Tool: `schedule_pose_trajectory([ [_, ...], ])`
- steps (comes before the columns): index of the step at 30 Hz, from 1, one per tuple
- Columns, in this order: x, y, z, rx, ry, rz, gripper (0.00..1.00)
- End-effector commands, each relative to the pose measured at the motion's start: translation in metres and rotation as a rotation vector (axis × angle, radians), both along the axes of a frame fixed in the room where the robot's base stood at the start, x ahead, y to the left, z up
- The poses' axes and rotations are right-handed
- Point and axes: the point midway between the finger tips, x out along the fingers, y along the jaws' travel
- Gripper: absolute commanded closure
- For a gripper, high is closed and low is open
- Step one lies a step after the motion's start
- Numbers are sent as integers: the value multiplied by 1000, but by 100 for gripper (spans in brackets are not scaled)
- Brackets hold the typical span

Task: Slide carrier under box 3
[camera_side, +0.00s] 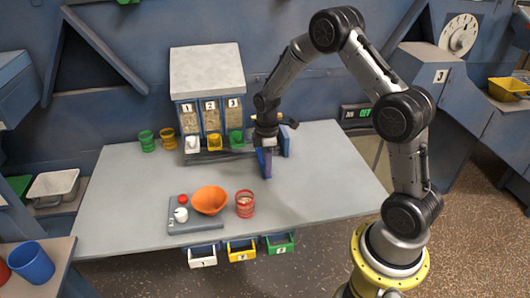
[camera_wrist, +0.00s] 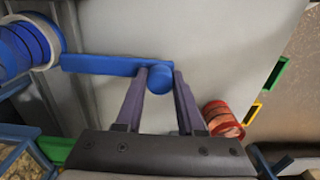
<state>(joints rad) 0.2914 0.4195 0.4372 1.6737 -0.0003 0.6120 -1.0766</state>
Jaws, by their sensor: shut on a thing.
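My gripper (camera_side: 275,164) is low over the table, just right of the dispenser. In the wrist view, the fingers (camera_wrist: 163,95) are shut around a round blue knob at the end of a blue bar, which looks like the carrier's handle (camera_wrist: 100,65). The bar runs left to a blue ringed cylinder (camera_wrist: 22,45), apparently on the carrier. In the side view, my gripper hides most of the carrier. Box 3 (camera_side: 234,115), grain-filled with a green outlet (camera_side: 236,138), is the rightmost dispenser box, left of my gripper. The carrier's exact position under the boxes cannot be told.
Box 1 (camera_side: 188,118) and box 2 (camera_side: 211,117) stand left of box 3. A dark rail (camera_side: 215,157) runs below them. The table's right side is clear.

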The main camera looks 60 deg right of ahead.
Motion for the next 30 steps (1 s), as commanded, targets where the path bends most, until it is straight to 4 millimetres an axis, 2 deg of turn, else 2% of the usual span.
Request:
schedule_pose_trajectory([
  [30,47,46,1,-1,-4,2,94],
])
